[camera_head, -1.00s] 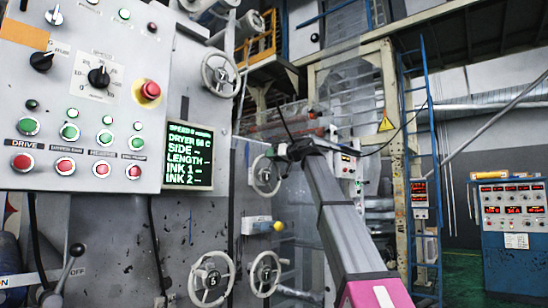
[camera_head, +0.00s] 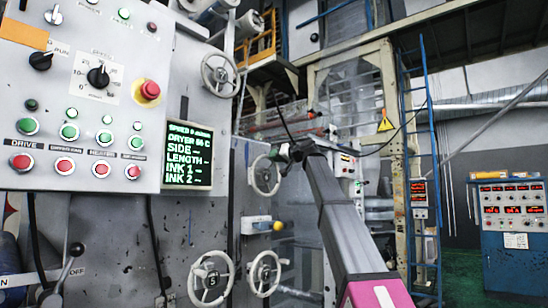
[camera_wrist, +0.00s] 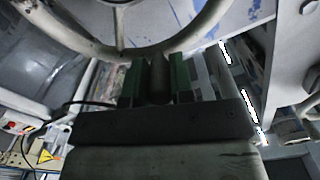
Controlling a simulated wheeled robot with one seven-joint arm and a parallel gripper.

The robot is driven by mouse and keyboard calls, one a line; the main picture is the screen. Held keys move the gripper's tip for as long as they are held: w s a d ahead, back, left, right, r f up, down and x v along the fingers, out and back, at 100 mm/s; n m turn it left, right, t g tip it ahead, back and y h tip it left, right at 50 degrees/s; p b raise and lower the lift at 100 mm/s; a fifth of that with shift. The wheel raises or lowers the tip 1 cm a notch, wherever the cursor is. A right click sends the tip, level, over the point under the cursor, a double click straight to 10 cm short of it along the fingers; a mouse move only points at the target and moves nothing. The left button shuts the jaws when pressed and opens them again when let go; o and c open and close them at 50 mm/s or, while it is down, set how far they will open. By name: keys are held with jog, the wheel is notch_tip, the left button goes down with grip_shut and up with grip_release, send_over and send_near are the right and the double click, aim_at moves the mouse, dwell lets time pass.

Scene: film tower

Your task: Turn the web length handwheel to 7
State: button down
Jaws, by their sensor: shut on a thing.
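A pale spoked handwheel (camera_head: 255,176) stands on the grey machine wall in the middle of the head view, partly hidden by my arm. My gripper (camera_head: 281,153) is at its upper right rim. In the wrist view the wheel's curved rim (camera_wrist: 108,50) crosses the top. My gripper (camera_wrist: 158,80) has green finger pads shut on a dark upright handle (camera_wrist: 158,72) at the rim. I cannot read a label or number on this wheel. The green-lettered display (camera_head: 189,156) has a LENGTH line whose value shows as dashes.
Other handwheels are at the upper left (camera_head: 220,75), lower left (camera_head: 211,278) and lower middle (camera_head: 264,273); the lower left hub seems to show a 5. A button panel (camera_head: 85,90) fills the left. A blue ladder (camera_head: 431,170) and blue console (camera_head: 512,255) stand right.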

jog(key=w+d+f+m, duration=0.3)
jog(key=w+f+m, duration=0.1)
jog(key=m, duration=0.6)
jog(key=shift+w+d, duration=0.35)
jog(key=shift+d, duration=0.05)
jog(key=shift+f, duration=0.15)
jog(key=c, duration=1)
grip_release()
jog(key=v, duration=1)
jog(key=shift+s+d, duration=0.3)
